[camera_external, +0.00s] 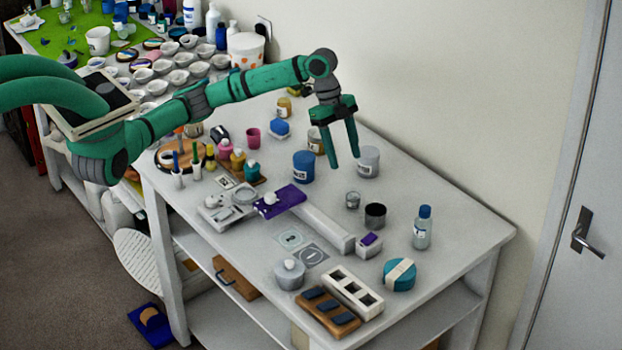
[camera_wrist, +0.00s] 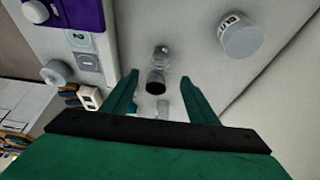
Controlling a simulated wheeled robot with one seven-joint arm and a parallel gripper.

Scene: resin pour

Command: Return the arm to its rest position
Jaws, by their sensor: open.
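My arm (camera_external: 255,82) is green with grey joints and reaches across the white table (camera_external: 450,235) from the left. My gripper (camera_external: 345,165) points down above the back part of the table, near a blue jar (camera_external: 304,165) and a grey-white jar (camera_external: 368,161). Its two green fingers are apart, with nothing held between them. In the wrist view my gripper (camera_wrist: 158,80) is also open. A small clear glass (camera_wrist: 161,55) and a dark cup (camera_wrist: 156,82) show beyond and between the fingers, on the table.
A purple item (camera_external: 285,197), a white bottle with a blue cap (camera_external: 423,228), a teal round tin (camera_external: 399,275) and a white three-hole block (camera_external: 353,292) stand on the table. The wall is behind. A door (camera_external: 590,200) is at right.

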